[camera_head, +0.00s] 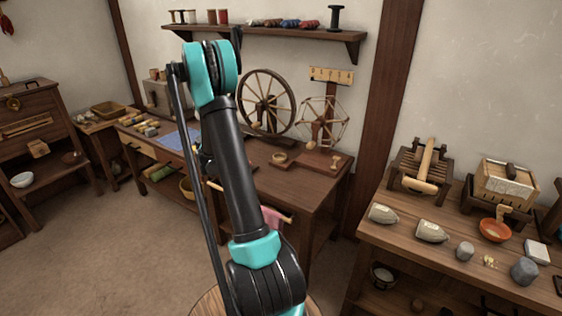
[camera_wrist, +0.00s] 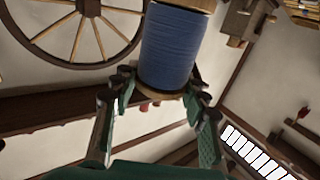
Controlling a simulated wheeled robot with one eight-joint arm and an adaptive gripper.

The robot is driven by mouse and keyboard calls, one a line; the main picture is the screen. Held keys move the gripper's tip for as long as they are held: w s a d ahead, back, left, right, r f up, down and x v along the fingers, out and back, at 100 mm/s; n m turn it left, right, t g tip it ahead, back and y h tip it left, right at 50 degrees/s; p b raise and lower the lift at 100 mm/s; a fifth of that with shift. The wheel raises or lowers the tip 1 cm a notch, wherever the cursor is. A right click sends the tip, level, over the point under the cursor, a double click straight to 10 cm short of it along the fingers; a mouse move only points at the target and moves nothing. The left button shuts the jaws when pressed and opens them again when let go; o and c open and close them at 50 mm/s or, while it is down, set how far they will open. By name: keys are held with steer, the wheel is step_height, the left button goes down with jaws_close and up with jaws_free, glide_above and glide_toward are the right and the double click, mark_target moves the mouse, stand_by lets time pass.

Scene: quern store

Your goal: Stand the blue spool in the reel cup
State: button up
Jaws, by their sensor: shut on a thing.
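The blue spool (camera_wrist: 170,45) fills the top middle of the wrist view, a thick winding of blue thread with pale wooden ends. My gripper (camera_wrist: 160,82) is shut on it, with a finger on either side near its lower end in the picture. In the head view my arm hides the spool and most of my gripper. A small round wooden cup-like piece (camera_head: 279,157) sits on the middle table near the wheel's foot. It may be the reel cup; its inside is too small to tell.
A spinning wheel (camera_head: 266,104) and a spoked reel (camera_head: 322,121) stand at the back of the middle table (camera_head: 300,182). A blue mat (camera_head: 181,138) lies to the left. A wall shelf (camera_head: 280,34) hangs above. The right bench (camera_head: 400,232) holds stones and an orange bowl (camera_head: 494,230).

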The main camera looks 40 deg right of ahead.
steer(key=s+d+r+m+g+h, duration=0.1)
steer(key=s+d+m+g+h, duration=0.25)
steer(key=d, duration=0.55)
steer(key=s+d+r+m+g+h, duration=0.15)
steer(key=d+g, duration=0.25)
steer(key=d, duration=0.5)
steer(key=s+d+m+g+h, duration=0.3)
steer(key=s+d+m, duration=0.1)
steer(key=d, duration=0.6)
steer(key=shift+g, duration=0.35)
steer(key=shift+f, duration=9.75)
steer(key=shift+f, duration=0.3)
steer(key=o, duration=1.2)
steer(key=shift+c, duration=0.2)
steer(key=shift+r, duration=0.1)
